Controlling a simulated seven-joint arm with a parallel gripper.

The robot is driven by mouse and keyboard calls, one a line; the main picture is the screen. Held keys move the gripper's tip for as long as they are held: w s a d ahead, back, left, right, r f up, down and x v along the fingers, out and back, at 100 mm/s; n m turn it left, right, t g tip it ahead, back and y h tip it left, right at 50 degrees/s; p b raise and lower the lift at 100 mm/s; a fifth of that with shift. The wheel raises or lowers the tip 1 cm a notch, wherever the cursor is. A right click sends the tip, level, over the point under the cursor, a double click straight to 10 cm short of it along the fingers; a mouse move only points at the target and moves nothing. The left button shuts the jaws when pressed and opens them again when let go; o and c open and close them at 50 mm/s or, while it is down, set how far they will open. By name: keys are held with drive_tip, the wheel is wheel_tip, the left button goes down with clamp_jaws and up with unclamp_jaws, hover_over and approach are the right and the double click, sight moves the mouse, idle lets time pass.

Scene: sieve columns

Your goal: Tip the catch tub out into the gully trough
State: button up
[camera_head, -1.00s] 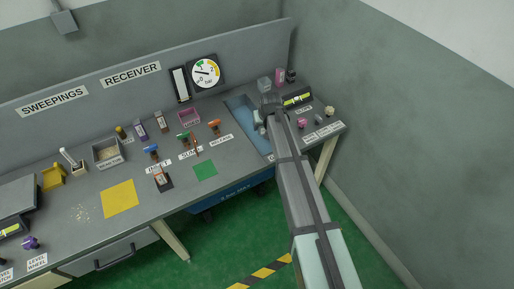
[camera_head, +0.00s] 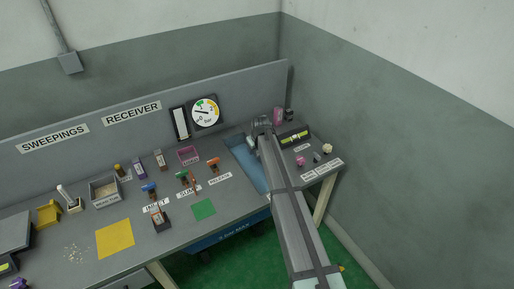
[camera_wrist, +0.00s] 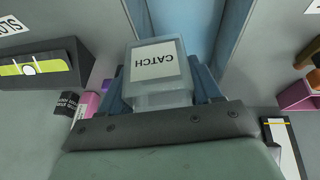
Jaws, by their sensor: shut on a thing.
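The catch tub (camera_wrist: 158,75) is a pale translucent box with a CATCH label that reads upside down in the wrist view. My gripper (camera_wrist: 165,88) is shut on it, with a blue finger on each side. In the head view my gripper (camera_head: 262,124) is at the back right of the bench and mostly hides the tub. The gully trough (camera_head: 246,163) is a long blue channel just left of my arm. In the wrist view the trough (camera_wrist: 186,22) lies past the tub, at the top. I see nothing inside the tub clearly.
A yellow-green level (camera_head: 293,139) in a dark holder stands right of my gripper, with a pink item (camera_head: 278,117) behind. Left of the trough are an orange-handled valve (camera_head: 213,165) and a pink tray (camera_head: 188,155). The back panel carries a round gauge (camera_head: 204,112).

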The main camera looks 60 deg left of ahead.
drive_tip(key=t, duration=0.4)
drive_tip(key=shift+w+f+n, duration=0.1)
drive_tip(key=shift+w+n, duration=0.1)
drive_tip(key=shift+n, duration=0.2)
drive_tip(key=t, duration=0.3)
drive_tip(key=shift+w+n, duration=0.15)
drive_tip(key=shift+n, duration=0.25)
drive_tip(key=t, duration=0.2)
drive_tip(key=n+t+y, duration=0.1)
drive_tip(key=t, duration=0.2)
drive_tip(key=shift+s+t, duration=0.3)
drive_tip(key=shift+s+r+n+t+y, duration=0.3)
drive_tip(key=shift+n+t+y, duration=0.25)
drive_tip(key=shift+t, duration=0.5)
drive_tip(key=shift+s+r+n+t+y, duration=0.2)
drive_tip(key=shift+n+t+y, duration=0.35)
drive_tip(key=shift+t, duration=0.5)
